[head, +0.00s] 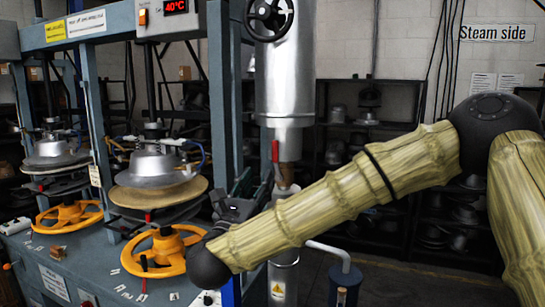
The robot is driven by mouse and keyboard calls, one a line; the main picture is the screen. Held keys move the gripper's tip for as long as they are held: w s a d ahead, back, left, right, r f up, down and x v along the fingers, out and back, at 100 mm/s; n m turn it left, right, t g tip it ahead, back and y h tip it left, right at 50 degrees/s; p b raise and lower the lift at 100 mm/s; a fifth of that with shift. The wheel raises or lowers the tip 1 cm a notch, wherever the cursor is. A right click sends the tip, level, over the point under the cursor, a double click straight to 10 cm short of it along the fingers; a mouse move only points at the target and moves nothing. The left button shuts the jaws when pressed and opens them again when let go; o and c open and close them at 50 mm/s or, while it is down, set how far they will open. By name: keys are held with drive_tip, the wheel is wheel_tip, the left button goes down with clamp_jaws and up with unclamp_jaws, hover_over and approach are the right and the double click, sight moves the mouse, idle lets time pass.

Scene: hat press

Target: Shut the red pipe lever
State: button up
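The red pipe lever (275,151) stands upright against the vertical pipe (289,175), just below the large silver cylinder. My gripper (233,207) is a small dark shape at the far end of my bamboo-patterned arm, below and left of the lever. It appears apart from the lever.
The blue press frame (218,95) stands left of the pipe, with orange handwheels (164,250) and metal hat forms (154,166). A black handwheel (268,14) sits on the silver cylinder (285,75). A blue-grey canister (345,286) stands below my arm. Shelves (372,130) line the back wall.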

sight(275, 150)
drive_tip(key=p+x, duration=0.3)
drive_tip(key=x, duration=0.1)
drive_tip(key=r+p+x, duration=0.1)
drive_tip(key=p+x, duration=0.2)
drive_tip(key=x, duration=0.2)
drive_tip(key=shift+d, duration=0.15)
drive_tip(key=shift+p+x, duration=0.55)
drive_tip(key=shift+x, duration=0.25)
drive_tip(key=shift+f, duration=0.1)
clamp_jaws()
